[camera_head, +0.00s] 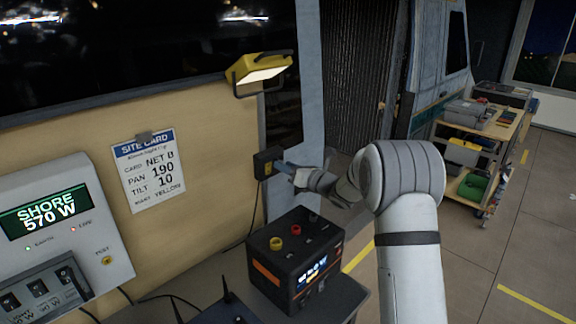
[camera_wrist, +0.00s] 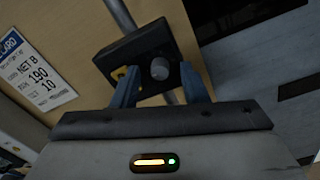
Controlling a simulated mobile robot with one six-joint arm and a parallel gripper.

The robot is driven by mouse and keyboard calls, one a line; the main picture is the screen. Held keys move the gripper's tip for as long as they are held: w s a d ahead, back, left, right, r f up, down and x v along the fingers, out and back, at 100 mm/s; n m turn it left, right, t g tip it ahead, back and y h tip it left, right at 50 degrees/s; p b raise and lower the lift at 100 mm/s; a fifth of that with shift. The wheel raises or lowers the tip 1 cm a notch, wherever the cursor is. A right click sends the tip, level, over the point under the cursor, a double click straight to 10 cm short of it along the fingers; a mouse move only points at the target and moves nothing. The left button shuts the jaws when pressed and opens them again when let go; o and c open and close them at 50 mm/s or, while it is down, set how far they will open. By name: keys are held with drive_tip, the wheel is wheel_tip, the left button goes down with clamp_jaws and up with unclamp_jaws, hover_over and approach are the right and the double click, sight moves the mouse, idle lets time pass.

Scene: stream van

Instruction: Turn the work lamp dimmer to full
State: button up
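The work lamp (camera_head: 262,72) is yellow, with a lit pale panel, and is mounted high by the wall post. The dimmer is a dark box (camera_head: 266,163) on the post below it. In the wrist view, the dimmer box (camera_wrist: 132,52) appears tilted, with a round grey knob (camera_wrist: 160,69) on its face. My gripper (camera_head: 286,168) is at the box's front. Its blue fingers are apart, one on each side of the knob in the wrist view. Whether they touch the knob, I cannot tell. The knob is hidden in the head view.
A black power unit (camera_head: 290,262) with coloured terminals stands below my forearm. A site card (camera_head: 149,170) and a shore power panel (camera_head: 45,215) reading 570 W are at left. A loaded trolley (camera_head: 478,160) stands at right. The floor between is clear.

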clamp_jaws()
idle(0.4)
